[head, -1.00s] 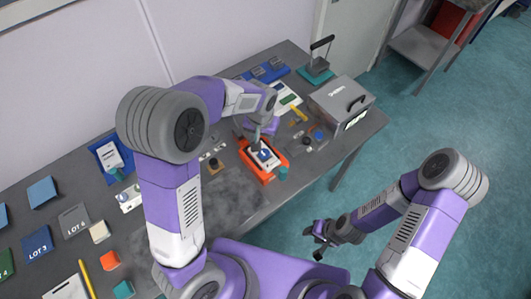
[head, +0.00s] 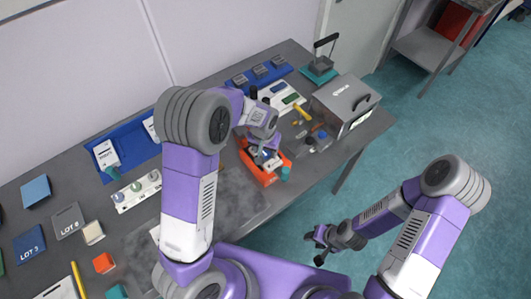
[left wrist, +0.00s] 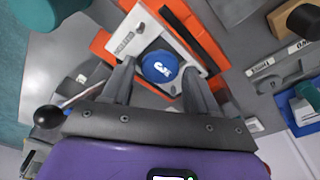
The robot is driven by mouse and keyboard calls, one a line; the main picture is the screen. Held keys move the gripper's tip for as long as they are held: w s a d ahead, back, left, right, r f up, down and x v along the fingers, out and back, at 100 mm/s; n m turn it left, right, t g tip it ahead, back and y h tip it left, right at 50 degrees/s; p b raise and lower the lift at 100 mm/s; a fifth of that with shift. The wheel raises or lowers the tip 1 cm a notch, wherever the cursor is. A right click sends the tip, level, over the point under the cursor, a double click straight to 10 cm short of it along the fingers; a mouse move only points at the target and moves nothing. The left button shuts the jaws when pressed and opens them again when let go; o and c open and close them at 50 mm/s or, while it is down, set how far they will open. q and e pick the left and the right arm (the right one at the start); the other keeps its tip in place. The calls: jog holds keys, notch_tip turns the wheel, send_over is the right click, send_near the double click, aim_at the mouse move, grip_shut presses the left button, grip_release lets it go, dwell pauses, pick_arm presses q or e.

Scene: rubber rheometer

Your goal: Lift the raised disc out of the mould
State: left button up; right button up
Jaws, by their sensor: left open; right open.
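A round blue disc with a white mark (left wrist: 161,66) sits on the pale metal mould (left wrist: 150,35) inside an orange frame, best seen in the left wrist view. In the head view the orange frame (head: 268,178) stands near the bench's front edge. My left gripper (left wrist: 158,75) is over the mould, with its two grey fingers apart on either side of the disc. Whether they touch it cannot be told. In the head view my left gripper (head: 263,152) partly hides the mould and disc. My right gripper (head: 318,240) is open and empty, off the bench's front.
A grey box instrument (head: 345,100) stands right of the frame, with small tools between. A teal round piece (head: 285,173) is close to the frame's right corner. Blue mats and lot cards lie to the left. A dark-handled device (head: 322,62) stands at the back.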

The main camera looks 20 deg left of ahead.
pick_arm(q)
jog(key=c, duration=0.8)
jog(key=shift+r, duration=0.1)
